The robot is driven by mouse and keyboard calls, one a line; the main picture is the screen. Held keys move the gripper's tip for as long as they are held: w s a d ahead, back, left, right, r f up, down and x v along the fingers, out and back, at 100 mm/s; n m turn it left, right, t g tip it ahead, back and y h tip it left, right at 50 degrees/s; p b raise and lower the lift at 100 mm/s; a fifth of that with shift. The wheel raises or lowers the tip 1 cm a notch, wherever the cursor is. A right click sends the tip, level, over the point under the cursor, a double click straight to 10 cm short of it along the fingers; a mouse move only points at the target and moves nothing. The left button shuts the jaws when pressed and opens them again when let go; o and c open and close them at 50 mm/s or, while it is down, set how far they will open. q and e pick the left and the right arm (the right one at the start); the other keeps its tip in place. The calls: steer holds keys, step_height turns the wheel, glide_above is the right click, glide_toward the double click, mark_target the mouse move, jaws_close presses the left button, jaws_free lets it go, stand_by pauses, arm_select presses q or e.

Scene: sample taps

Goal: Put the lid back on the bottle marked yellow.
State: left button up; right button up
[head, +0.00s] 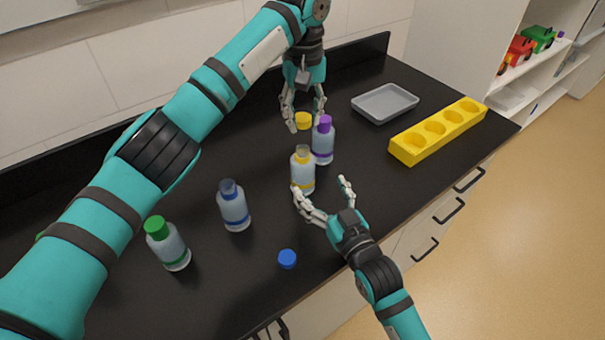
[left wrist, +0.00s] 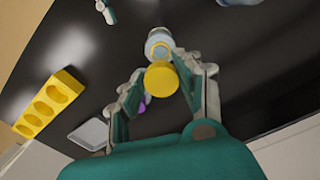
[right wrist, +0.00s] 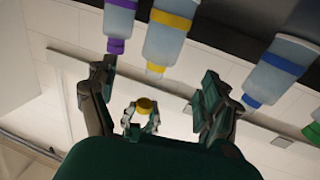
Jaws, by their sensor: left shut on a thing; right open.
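The yellow lid (head: 304,120) is held between the fingertips of my left gripper (head: 306,116), and it also shows in the left wrist view (left wrist: 161,78) and the right wrist view (right wrist: 146,105). The bottle with the yellow band (head: 302,172) stands upright and lidless on the counter, its neck bare. In the head view the lid is behind this bottle's neck, apart from it. My right gripper (head: 321,188) is open and empty in front of the bottle, its left finger overlapping the bottle's lower part. I cannot tell whether they touch.
The purple-lidded bottle (head: 323,142) stands close behind the yellow-banded one. A lidless blue-banded bottle (head: 233,206) and a green-lidded bottle (head: 167,245) stand left. A blue lid (head: 287,259) lies near the front edge. A grey tray (head: 385,103) and yellow rack (head: 440,130) are right.

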mark_target(308, 171)
steer(key=x, duration=0.9)
steer(key=shift+w+a, duration=0.15)
steer(key=shift+w, duration=0.2)
steer(key=shift+c, duration=0.4)
jaws_close()
arm_select(q)
steer(key=shift+s+f, duration=0.1)
steer(key=shift+f, duration=2.35)
steer(key=shift+f, duration=0.9)
steer(key=shift+f, duration=0.55)
